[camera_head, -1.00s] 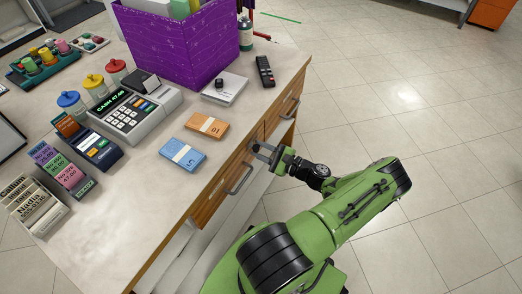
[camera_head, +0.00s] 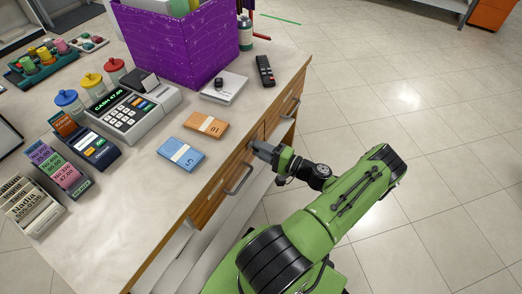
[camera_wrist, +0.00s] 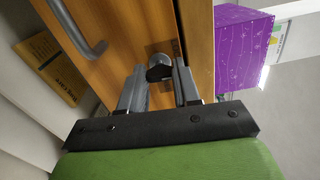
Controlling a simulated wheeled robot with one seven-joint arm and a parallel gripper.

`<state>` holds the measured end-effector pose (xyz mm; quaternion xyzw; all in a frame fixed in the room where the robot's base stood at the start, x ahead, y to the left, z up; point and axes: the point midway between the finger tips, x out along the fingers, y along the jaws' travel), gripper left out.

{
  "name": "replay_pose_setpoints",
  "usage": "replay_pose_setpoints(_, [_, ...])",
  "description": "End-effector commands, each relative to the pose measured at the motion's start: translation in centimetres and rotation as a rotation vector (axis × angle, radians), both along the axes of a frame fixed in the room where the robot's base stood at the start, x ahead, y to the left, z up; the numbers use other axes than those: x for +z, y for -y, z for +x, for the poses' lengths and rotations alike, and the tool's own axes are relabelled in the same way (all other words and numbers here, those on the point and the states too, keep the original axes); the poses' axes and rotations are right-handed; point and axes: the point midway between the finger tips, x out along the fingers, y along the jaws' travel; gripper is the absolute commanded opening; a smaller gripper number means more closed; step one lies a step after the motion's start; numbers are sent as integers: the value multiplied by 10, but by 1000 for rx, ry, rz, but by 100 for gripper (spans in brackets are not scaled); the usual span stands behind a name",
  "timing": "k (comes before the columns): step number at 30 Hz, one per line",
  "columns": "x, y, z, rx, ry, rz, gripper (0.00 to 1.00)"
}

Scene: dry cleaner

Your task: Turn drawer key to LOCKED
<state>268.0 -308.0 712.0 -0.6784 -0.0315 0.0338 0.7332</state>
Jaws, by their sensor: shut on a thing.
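The drawer key (camera_wrist: 159,67) shows in the wrist view as a dark rounded head at the wooden drawer front (camera_wrist: 120,66). My gripper (camera_wrist: 161,84) has a finger on each side of the key head and is shut on it. In the head view my gripper (camera_head: 258,148) reaches the drawer front (camera_head: 211,203) beside a bar handle (camera_head: 239,179). There the fingers hide the key. I cannot read any lock marking, so the key's turn position is unclear.
The counter (camera_head: 150,220) above holds a cash register (camera_head: 130,112), a purple box (camera_head: 180,45), banknote bundles (camera_head: 181,155) and a remote (camera_head: 265,71). A metal handle (camera_wrist: 80,28) is close to my fingers in the wrist view. The floor at right is clear.

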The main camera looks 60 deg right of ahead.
Motion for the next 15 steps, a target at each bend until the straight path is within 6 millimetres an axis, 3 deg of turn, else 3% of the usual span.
replay_pose_setpoints(15, [-1,0,0,-1,6,-94,1])
